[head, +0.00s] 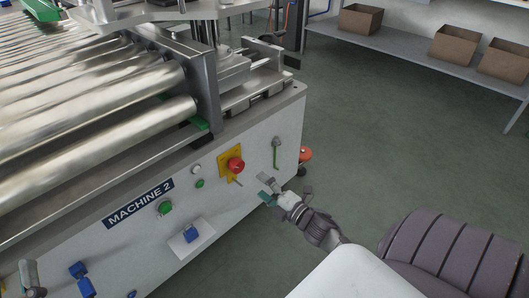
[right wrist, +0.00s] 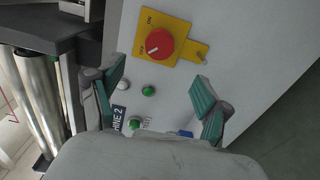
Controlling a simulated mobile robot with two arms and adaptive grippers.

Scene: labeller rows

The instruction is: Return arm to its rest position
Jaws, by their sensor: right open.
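My right gripper (head: 268,190) is open and empty in the head view, in front of the right end of the white machine front (head: 235,205). In the right wrist view its two green-padded fingers (right wrist: 159,82) stand wide apart with nothing between them. Beyond them are a red rotary switch (right wrist: 159,43) on a yellow plate and green buttons; no contact with these shows. The switch also shows in the head view (head: 235,165), up and left of the gripper.
Metal rollers (head: 90,100) lie atop the machine labelled MACHINE 2 (head: 138,203). A green handle (head: 276,153) sticks out near its right edge. A grey shelf (head: 400,48) with cardboard boxes (head: 455,45) stands at the back right. The green floor (head: 380,130) between is clear.

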